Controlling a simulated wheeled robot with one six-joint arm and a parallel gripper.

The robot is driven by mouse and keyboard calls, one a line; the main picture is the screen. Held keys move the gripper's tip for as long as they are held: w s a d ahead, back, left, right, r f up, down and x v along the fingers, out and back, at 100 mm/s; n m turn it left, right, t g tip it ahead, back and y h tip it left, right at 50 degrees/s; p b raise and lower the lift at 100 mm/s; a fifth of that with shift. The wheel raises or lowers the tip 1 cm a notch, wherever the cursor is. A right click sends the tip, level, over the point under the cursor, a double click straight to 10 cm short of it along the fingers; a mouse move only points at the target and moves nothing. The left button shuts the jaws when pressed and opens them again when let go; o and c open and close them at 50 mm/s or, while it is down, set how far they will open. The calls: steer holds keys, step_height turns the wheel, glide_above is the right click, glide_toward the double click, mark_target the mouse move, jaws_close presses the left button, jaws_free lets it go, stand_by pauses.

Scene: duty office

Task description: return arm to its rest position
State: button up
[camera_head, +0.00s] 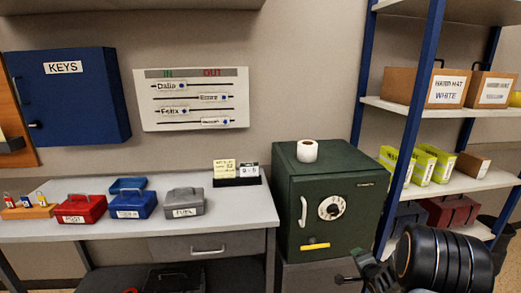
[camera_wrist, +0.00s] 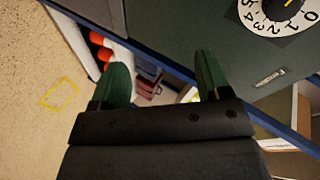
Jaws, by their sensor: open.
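My gripper (camera_wrist: 163,74) is open in the wrist view, its two green fingers spread with nothing between them. In the head view my black arm is at the lower right, in front of the shelf rack and beside the green safe (camera_head: 292,200). The small end of the arm (camera_head: 362,272) is near the safe's lower right corner; whether it touches the safe I cannot tell. The safe and its white dial (camera_wrist: 272,12) also show at the upper right of the wrist view, which is tilted.
A desk (camera_head: 225,213) at left holds red (camera_head: 80,209), blue (camera_head: 134,205) and grey (camera_head: 184,203) cash boxes. A paper roll (camera_head: 307,151) stands on the safe. A blue-posted shelf rack (camera_head: 462,113) with boxes is at right. Bare floor with a yellow outline (camera_wrist: 59,92) shows in the wrist view.

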steer(key=s+a+r+n+g+h+p, duration=0.1)
steer(key=s+a+r+n+g, duration=0.1)
steer(key=s+n+g, duration=0.3)
steer(key=s+a+r+n+g+p, duration=0.1)
steer(key=s+a+r+n+g, duration=0.15)
steer(key=s, duration=0.45)
steer(key=s+a+r+n+g+y+p, duration=0.1)
steer(key=s+a+r+n+y+p, duration=0.1)
steer(key=s+a+r+n, duration=0.5)
steer(key=s+a+r, duration=0.5)
steer(key=a+r, duration=0.2)
steer(key=r, duration=0.1)
steer(key=shift+a, duration=0.4)
